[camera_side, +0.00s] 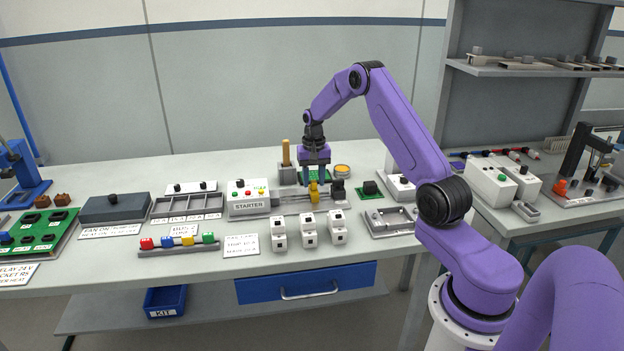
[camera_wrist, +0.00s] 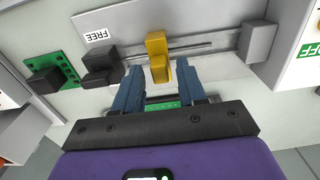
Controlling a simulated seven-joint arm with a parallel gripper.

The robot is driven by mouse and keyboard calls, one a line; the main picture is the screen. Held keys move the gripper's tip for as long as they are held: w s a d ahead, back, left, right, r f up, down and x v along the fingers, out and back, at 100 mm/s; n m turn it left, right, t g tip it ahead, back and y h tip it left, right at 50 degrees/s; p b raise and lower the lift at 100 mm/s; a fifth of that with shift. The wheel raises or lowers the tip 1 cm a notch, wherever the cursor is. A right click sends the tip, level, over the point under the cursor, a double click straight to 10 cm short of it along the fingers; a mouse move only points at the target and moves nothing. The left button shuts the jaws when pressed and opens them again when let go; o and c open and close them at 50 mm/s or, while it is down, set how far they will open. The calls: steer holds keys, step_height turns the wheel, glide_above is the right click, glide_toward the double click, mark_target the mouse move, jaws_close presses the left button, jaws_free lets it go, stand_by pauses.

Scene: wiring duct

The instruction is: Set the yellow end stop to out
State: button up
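The yellow end stop (camera_side: 314,193) sits on a metal rail (camera_side: 290,204) beside the white STARTER box (camera_side: 248,196). In the wrist view the yellow end stop (camera_wrist: 157,47) stands on thin rods. My gripper (camera_side: 314,184) points down over it. In the wrist view my gripper (camera_wrist: 158,66) has its two blue fingers apart, one on each side of the stop's near part. Gaps show between the stop and both fingers, so the gripper looks open. No label reading "out" is legible.
A black block (camera_wrist: 100,66) and a FREE label (camera_wrist: 98,35) are at one rail end; a grey block (camera_wrist: 258,40) is toward the other. Several white modules (camera_side: 308,229) stand in front. A wooden-handled tool (camera_side: 286,153) stands behind.

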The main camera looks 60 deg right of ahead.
mark_target(314, 181)
steer(key=shift+r, duration=0.1)
step_height(314, 181, up, 17)
steer(key=shift+r, duration=0.15)
stand_by(0.6)
stand_by(0.3)
steer(key=s+a+n, duration=0.3)
steer(key=a, duration=0.6)
steer(key=s+a+r+n, duration=0.1)
steer(key=s+a+n, duration=0.25)
steer(key=a, duration=0.55)
steer(key=s+a+n, duration=0.3)
steer(key=a+n, duration=0.1)
steer(key=a, duration=0.5)
steer(key=s+a+f+n, duration=0.1)
steer(key=s+a+n, duration=0.5)
steer(key=s, duration=0.8)
steer(key=s+f+n, duration=0.3)
steer(key=s+n, duration=0.2)
steer(key=s, duration=0.8)
steer(key=shift+d+f, duration=0.35)
steer(key=shift+d, duration=0.05)
